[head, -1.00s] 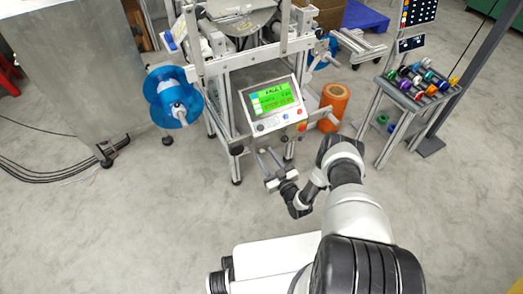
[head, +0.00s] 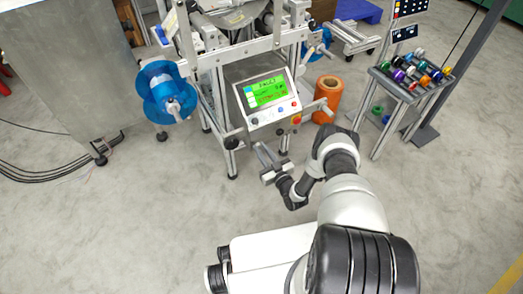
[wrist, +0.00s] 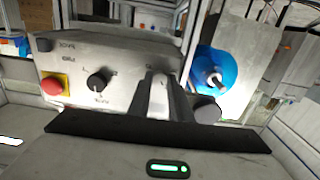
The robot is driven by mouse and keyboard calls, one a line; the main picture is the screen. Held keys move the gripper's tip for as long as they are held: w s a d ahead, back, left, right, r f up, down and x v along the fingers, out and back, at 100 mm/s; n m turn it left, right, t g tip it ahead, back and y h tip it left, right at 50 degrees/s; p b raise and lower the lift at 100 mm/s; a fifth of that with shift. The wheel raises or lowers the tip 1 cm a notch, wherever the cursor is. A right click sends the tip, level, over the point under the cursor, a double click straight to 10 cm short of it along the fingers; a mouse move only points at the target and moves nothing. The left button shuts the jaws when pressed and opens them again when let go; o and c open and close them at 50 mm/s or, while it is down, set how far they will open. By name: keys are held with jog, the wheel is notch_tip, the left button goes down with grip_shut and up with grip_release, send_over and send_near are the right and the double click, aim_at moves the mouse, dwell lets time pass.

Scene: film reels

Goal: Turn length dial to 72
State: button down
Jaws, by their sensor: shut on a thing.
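The control panel (head: 262,112) has a lit green screen (head: 265,90) with a red bottom line, and its small figures are too blurred to read. In the wrist view the panel face (wrist: 120,60) bears a black knob (wrist: 98,84) and a red button (wrist: 54,85) on a yellow square. My gripper (wrist: 160,90) is shut on a dial at the panel's face, right of the black knob. The fingers hide most of the dial, so its setting cannot be told. In the head view my gripper (head: 263,149) is at the panel's lower front.
A blue reel (head: 167,92) stands left of the panel and shows in the wrist view (wrist: 217,72). An orange roll (head: 327,96) and a stand with coloured spools (head: 415,82) are at the right. The grey floor (head: 130,220) in front is clear.

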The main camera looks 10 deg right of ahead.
jog(key=m, duration=0.7)
jog(key=shift+w+m, duration=0.1)
jog(key=shift+m, duration=0.2)
jog(key=m, duration=0.3)
jog(key=shift+m, duration=2.1)
jog(key=c, duration=1.6)
grip_release()
jog(key=shift+s+f, duration=0.1)
jog(key=shift+s, duration=0.1)
